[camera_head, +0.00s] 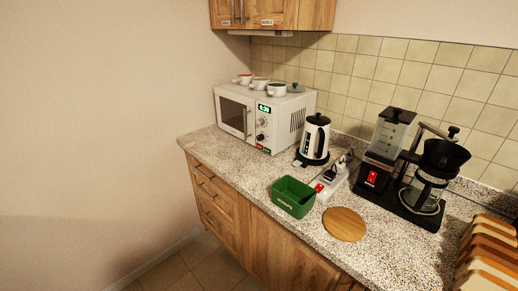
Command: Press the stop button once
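A white microwave (291,123) stands on the counter against the back wall, its door side facing left. Its control panel has a lit green display (264,108), dark round knobs (261,122) and small coloured buttons (263,149) low on the panel. The button labels are too small to read, so I cannot tell which one is stop. The door looks closed. Neither my left nor my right gripper is in view.
Several cups (276,89) stand on the microwave. To its right are a kettle (315,138), a green bin (292,196), a power strip (331,180), a round wooden board (344,224) and a coffee maker (422,190). Wall cabinets (285,13) hang above. The counter (237,155) before the microwave is clear.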

